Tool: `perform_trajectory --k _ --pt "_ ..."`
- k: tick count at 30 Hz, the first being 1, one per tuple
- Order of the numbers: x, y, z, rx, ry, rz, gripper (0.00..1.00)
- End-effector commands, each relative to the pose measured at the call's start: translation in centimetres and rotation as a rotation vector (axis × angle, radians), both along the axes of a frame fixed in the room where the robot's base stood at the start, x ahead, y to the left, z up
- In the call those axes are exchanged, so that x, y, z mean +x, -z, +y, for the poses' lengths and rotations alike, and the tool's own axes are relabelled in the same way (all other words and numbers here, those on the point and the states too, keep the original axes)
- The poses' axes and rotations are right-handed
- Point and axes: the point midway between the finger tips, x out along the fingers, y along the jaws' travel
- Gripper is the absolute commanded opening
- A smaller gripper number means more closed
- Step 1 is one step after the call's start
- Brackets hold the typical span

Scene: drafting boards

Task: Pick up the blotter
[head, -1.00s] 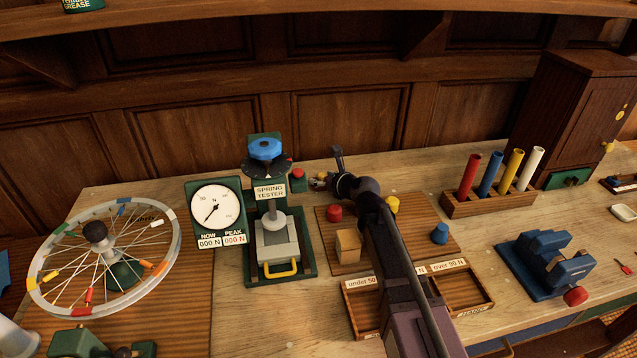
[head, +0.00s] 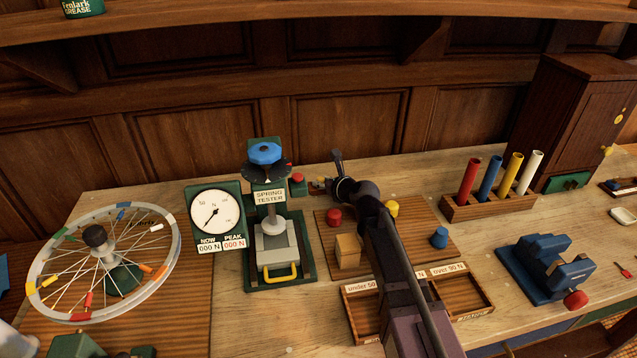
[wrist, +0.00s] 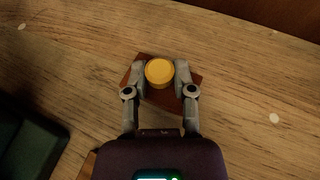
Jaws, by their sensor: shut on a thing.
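In the wrist view my gripper (wrist: 160,80) is shut on the round yellow knob of a small piece with a flat reddish-brown base, which I take to be the blotter (wrist: 159,73). One finger is on each side of the knob, and the base shows behind and beside the fingers. Whether the base touches the bench cannot be told. In the head view my gripper (head: 320,184) is at the back of the bench, just right of the spring tester (head: 268,225). The blotter is too small and hidden there to make out clearly.
A board with a red cap (head: 334,217), a yellow cap (head: 392,208), a blue cap (head: 439,237) and a wooden block (head: 347,250) lies by my arm. Two labelled trays (head: 470,314) are in front. A tube rack (head: 490,203) stands right. The bench behind is clear.

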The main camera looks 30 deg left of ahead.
Motion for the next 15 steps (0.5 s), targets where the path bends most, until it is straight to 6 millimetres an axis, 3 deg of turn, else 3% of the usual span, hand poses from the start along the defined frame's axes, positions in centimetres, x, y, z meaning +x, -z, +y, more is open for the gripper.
perform_trajectory --k 15 --pt "0.0 -3.6 0.0 0.0 0.001 0.0 0.0"
